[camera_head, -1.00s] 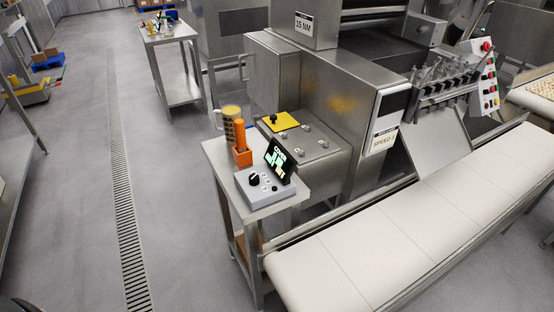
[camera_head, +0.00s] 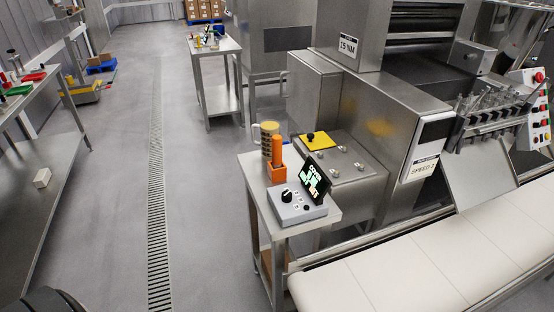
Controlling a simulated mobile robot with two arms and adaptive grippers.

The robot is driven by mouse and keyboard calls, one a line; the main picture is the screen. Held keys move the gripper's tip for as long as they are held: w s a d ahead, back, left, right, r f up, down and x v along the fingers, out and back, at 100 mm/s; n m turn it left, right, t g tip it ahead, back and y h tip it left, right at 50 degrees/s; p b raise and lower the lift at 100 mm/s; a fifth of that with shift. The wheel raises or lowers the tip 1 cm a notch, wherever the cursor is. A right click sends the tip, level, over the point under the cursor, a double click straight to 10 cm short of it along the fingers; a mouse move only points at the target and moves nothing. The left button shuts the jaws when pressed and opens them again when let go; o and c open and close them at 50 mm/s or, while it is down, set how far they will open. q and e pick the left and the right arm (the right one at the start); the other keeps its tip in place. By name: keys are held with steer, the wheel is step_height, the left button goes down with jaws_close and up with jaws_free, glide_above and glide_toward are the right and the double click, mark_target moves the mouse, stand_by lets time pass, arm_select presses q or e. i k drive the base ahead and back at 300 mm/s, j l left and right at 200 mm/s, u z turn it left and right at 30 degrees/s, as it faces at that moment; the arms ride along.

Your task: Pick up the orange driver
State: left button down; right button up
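The orange driver (camera_head: 277,149) stands upright in an orange block-shaped holder (camera_head: 276,173) on a small steel table (camera_head: 262,206) near the middle of the view. Only its orange upper part shows; its lower end is hidden in the holder. Neither of my grippers is in view. A dark rounded shape at the bottom left edge is cut off, and I cannot tell which part it is.
A yellow-and-brown mug-like object (camera_head: 268,139) stands behind the driver. A grey control box with a screen (camera_head: 298,207) stands in front. A steel machine (camera_head: 390,150) and a white conveyor (camera_head: 420,265) lie to the right. The floor left of the table (camera_head: 205,220) is clear.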

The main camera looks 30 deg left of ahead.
mark_target(276, 140)
steer(key=i+j, duration=0.2)
steer(key=j, duration=0.25)
steer(key=i+j+u, duration=0.1)
steer(key=j, duration=0.3)
steer(key=i+j, duration=0.35)
steer(key=j+u, duration=0.05)
steer(key=j, duration=0.05)
